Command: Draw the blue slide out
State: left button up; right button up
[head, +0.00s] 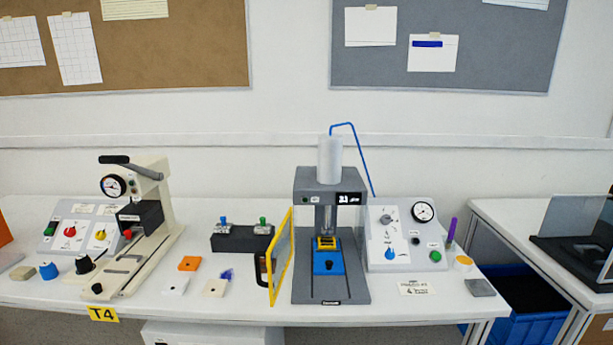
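The blue slide (328,264) sits on the base of the grey press (346,290), under its ram, with a dark knob or hole on its front part. A yellow and black piece (327,243) is at its back, below the ram. A yellow-framed guard door (271,290) with a dark handle stands swung open at the press's left side. Neither of my grippers is in the head view.
A control panel (405,250) with a blue knob, gauge and green button stands right of the press. Left are a black block (240,240) with two valves, small orange and white tiles, and a cream lever press (150,215). The table front before the slide is clear.

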aim_at(329, 262)
jog(key=i+j+z, duration=0.25)
jog(key=j, duration=0.2)
jog(key=i+j+z, duration=0.1)
jog(key=j+z, duration=0.15)
jog(key=j, duration=0.2)
jog(key=i+j+z, duration=0.1)
jog(key=j+z, duration=0.15)
jog(key=j, duration=0.2)
jog(key=i+j+z, duration=0.1)
jog(key=j+z, duration=0.2)
jog(key=j, duration=0.2)
jog(key=k+l+u, duration=0.1)
jog(key=l+u, duration=0.35)
jog(key=k+l+u, duration=0.1)
jog(key=l+u, duration=0.15)
jog(key=u, duration=0.15)
